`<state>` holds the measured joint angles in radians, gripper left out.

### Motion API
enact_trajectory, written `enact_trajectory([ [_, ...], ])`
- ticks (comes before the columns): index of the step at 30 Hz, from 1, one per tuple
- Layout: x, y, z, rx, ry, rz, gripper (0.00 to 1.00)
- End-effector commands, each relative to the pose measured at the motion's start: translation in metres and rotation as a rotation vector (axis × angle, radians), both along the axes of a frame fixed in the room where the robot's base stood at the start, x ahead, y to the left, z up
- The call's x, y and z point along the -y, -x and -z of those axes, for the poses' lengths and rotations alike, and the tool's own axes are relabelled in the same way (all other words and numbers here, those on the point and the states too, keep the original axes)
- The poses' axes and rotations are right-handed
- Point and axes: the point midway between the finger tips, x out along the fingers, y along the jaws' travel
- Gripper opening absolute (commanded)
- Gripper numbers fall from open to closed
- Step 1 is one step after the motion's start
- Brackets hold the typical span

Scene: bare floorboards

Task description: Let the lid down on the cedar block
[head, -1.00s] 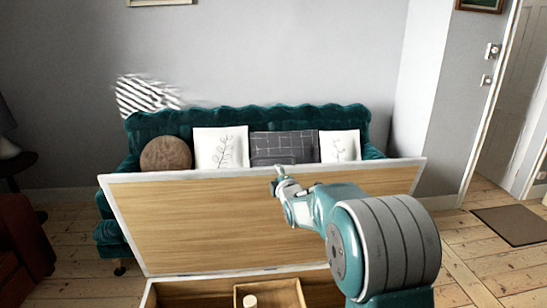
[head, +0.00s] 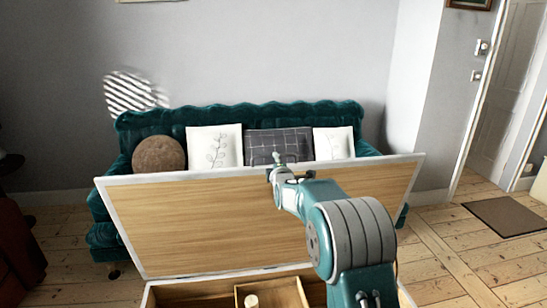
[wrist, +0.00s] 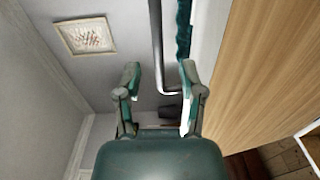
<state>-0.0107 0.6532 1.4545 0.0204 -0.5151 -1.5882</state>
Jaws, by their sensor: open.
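The chest's lid (head: 220,225) stands open, leaning back, with its wood inner face toward me and a pale rim around it. The open chest (head: 180,292) is below it, cut off by the frame's bottom. A small pale block (head: 251,301) shows in a wooden compartment there; I cannot tell for sure that it is the cedar block. My gripper (head: 278,164) is at the middle of the lid's top edge. In the wrist view my gripper (wrist: 160,68) is open, with a grey bent rod (wrist: 156,45) showing between its fingers. The lid's wood face (wrist: 260,80) is to the right. Contact is unclear.
A teal sofa (head: 240,115) with several cushions stands behind the lid against the wall. A doormat (head: 508,216) lies by the door at right. Bare floorboards (head: 440,245) are free to the right. A dark brown piece of furniture (head: 18,240) is at the left edge.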

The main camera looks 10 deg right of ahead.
Motion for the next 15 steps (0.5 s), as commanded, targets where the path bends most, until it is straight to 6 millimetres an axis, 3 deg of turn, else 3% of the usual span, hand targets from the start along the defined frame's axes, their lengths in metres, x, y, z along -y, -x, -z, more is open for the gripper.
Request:
enact_trajectory([
  [9, 0.001, -0.038, 0.002, 0.000, 0.000, 0.001, 0.51],
  [15, 0.001, -0.050, 0.001, 0.000, 0.000, 0.001, 0.51],
])
